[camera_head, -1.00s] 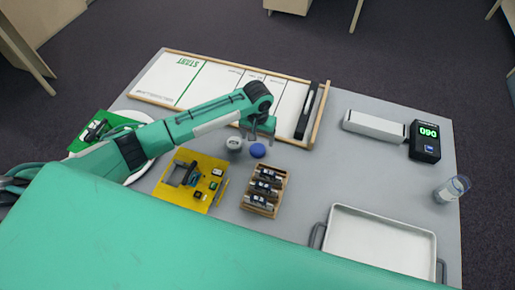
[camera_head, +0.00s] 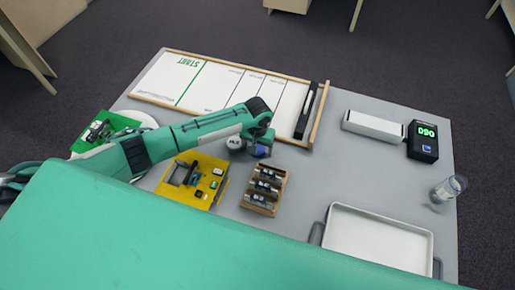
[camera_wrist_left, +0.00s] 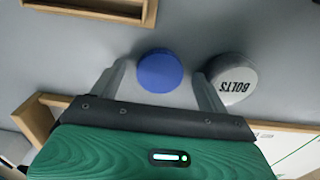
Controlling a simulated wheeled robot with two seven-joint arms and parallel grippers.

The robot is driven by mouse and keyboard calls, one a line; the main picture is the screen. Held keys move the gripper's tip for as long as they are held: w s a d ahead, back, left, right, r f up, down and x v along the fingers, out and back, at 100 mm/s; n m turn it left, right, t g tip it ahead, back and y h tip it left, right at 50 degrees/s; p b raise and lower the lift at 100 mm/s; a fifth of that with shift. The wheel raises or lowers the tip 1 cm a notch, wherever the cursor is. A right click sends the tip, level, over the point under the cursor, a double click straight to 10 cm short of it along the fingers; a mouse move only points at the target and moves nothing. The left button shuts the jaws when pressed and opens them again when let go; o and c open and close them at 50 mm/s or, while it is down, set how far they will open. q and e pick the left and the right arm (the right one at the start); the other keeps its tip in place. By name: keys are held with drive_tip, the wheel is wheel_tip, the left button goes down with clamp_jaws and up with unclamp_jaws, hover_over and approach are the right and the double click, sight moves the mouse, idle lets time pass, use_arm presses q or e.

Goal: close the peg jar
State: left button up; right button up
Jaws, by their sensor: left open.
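A round blue lid (camera_head: 262,152) lies on the grey table, partly hidden by my left gripper in the head view. In the left wrist view the blue lid (camera_wrist_left: 160,71) sits between the two fingers of my left gripper (camera_wrist_left: 161,68), with gaps on both sides. The gripper is open and above the lid; it also shows in the head view (camera_head: 260,143). A clear jar (camera_head: 447,188) stands at the table's right edge; it may be the peg jar, but I cannot read a label. My right gripper is not in view.
A grey round lid marked BOLTS (camera_wrist_left: 232,79) is close beside one finger. A wooden crate (camera_head: 247,204), a yellow board (camera_head: 183,201) and a white tray (camera_head: 375,240) stand nearer. A framed START board (camera_head: 215,85) lies behind.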

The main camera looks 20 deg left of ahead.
use_arm(q)
drive_tip(key=c, duration=1.1)
drive_tip(key=shift+o, duration=0.2)
drive_tip(key=shift+r, duration=0.1)
wheel_tip(320, 180, up, 20)
drive_tip(key=b, duration=0.2)
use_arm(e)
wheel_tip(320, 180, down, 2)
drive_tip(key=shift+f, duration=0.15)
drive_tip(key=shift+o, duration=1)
